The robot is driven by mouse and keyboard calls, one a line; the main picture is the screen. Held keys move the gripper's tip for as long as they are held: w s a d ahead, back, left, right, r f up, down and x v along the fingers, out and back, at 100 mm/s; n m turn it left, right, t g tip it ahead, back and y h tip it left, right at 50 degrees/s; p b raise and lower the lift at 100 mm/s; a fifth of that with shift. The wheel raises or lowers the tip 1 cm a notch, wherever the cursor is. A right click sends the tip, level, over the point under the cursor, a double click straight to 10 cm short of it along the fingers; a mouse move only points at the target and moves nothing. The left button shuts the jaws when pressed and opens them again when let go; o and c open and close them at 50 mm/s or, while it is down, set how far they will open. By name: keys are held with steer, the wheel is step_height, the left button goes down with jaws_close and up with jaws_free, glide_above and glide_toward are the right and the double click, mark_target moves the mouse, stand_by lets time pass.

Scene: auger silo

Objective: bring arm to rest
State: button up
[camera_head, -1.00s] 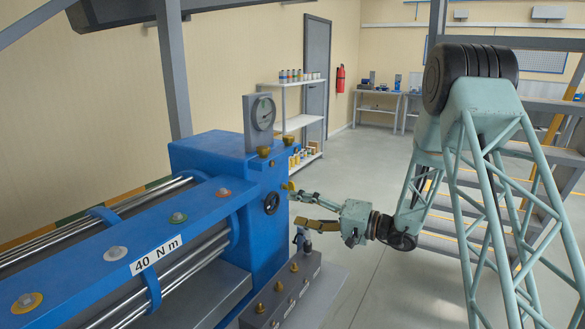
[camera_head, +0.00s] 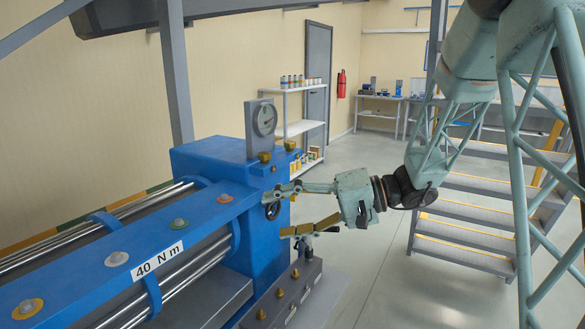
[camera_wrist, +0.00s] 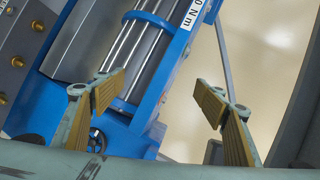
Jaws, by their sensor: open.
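My gripper (camera_head: 290,210) is open, its two fingers spread wide with nothing between them. In the head view it points left toward the end of the blue machine (camera_head: 222,150), close to its black handwheel (camera_head: 272,210). The upper finger overlaps the blue end face in the picture; I cannot tell whether it touches. In the wrist view both fingers with their ribbed tan pads (camera_wrist: 212,105) are apart, with the blue machine (camera_wrist: 172,75) and its steel rods behind them. My arm reaches in from the right.
A grey block with several brass fittings (camera_head: 280,293) stands below my gripper. Metal stairs (camera_head: 465,238) are at the right. A white shelf (camera_head: 300,129) and a fire extinguisher (camera_head: 341,84) are behind. Open floor lies between.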

steer(key=s+d+r+g+h, duration=0.1)
steer(key=s+d+r+h, duration=0.1)
steer(key=s, duration=0.6)
steer(key=s+d+r+g+h, duration=0.1)
steer(key=s+h, duration=0.1)
steer(key=s, duration=0.6)
steer(key=s+d+r+h, duration=0.2)
steer(key=s, duration=0.6)
steer(key=s+d+r+m+t+h, duration=0.1)
steer(key=s+d+t+h, duration=0.3)
steer(key=s+d, duration=1.4)
steer(key=d+h, duration=0.1)
steer(key=h, duration=0.3)
steer(key=shift+r, duration=0.2)
